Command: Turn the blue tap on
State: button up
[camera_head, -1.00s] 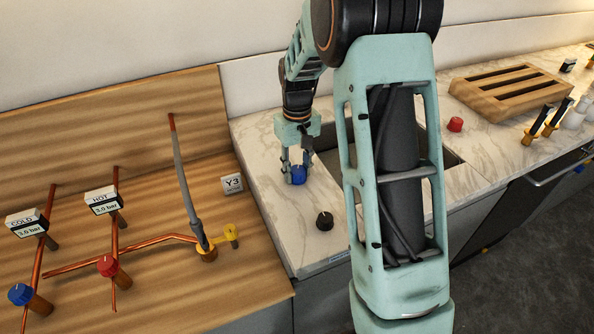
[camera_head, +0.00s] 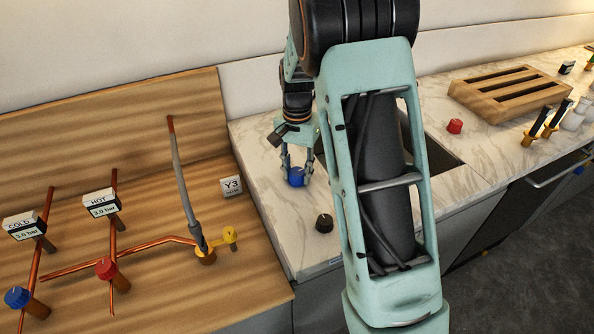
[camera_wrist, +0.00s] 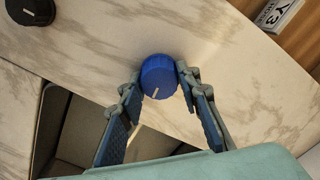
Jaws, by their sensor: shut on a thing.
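The blue tap (camera_head: 296,176) is a round blue knob on the marble counter, left of the sink. In the wrist view the blue tap (camera_wrist: 158,76) shows a white mark on its face. My gripper (camera_head: 297,172) comes down over it from above. In the wrist view my gripper (camera_wrist: 158,78) has one finger on each side of the knob, and it is shut on it. My arm hides part of the sink in the head view.
A black knob (camera_head: 324,223) stands on the counter in front of the blue tap. A red knob (camera_head: 455,126) is right of the sink (camera_head: 440,156). At left, a wooden board (camera_head: 150,240) carries copper pipes, a blue knob (camera_head: 17,297) and a red knob (camera_head: 106,268).

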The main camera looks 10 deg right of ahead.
aim_at(297, 171)
jog(key=shift+m, duration=0.6)
jog(key=o, duration=1.2)
jog(key=shift+c, duration=0.2)
jog(key=shift+r, duration=0.15)
notch_tip(297, 171, up, 12)
